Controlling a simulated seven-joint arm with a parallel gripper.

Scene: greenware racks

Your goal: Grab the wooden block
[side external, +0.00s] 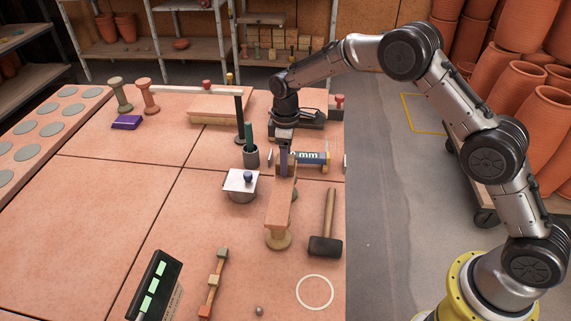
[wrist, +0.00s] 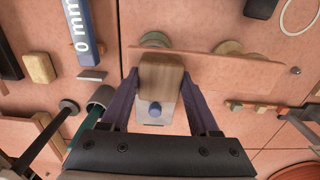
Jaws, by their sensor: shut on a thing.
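The wooden block (wrist: 161,73) is light brown with straight grain and sits between the two purple fingers of my gripper (wrist: 160,92) in the wrist view. My gripper is shut on it from both sides. In the side view my gripper (side external: 286,168) is pointing down over the right part of the table, near the far end of a raised terracotta board. The block is hard to make out there, being small and partly covered by the fingers. In the wrist view the block overlaps the board's edge; I cannot tell how far above it is.
The terracotta board (side external: 281,208) rests on round spools. A mallet (side external: 327,240) lies right. The left table is mostly clear.

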